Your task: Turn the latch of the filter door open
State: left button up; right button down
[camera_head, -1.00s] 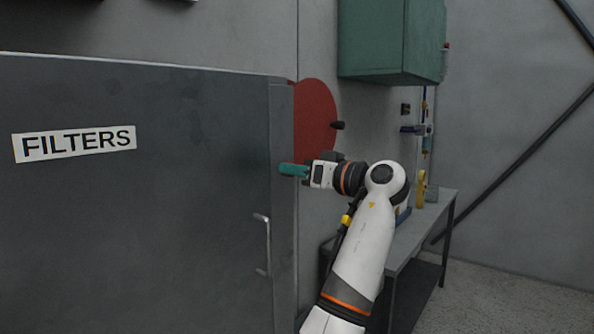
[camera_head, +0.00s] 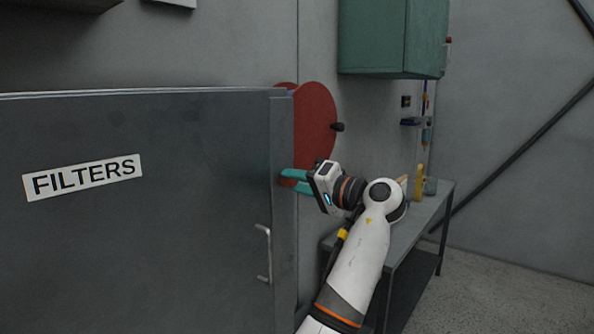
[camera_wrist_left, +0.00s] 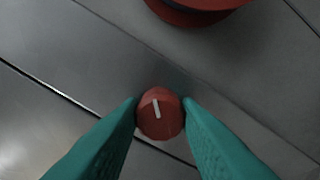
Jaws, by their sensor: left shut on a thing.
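The filter door is the grey panel (camera_head: 150,240) with a white FILTERS label (camera_head: 83,178) and a metal handle (camera_head: 265,253); it looks shut. The latch is a round red knob (camera_wrist_left: 160,125) with a short white mark, in the left wrist view. My left gripper (camera_head: 287,178) is at the cabinet's right edge. In the left wrist view its teal fingers (camera_wrist_left: 160,102) are shut on the knob, one on each side. The white mark points nearly up the picture, tilted slightly left. My right gripper is not in view.
A red disc (camera_head: 315,118) with a dark knob stands just behind the cabinet's edge, close above my gripper. A green wall box (camera_head: 385,40) hangs higher up. A grey workbench (camera_head: 425,210) with a yellow item stands to the right. The floor at far right is clear.

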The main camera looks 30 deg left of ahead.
pick_arm(q)
jog(key=shift+m+p, duration=4.6)
jog(key=shift+p, duration=0.05)
jog(key=shift+f, duration=0.1)
jog(key=o, duration=1)
jog(key=shift+d, duration=0.15)
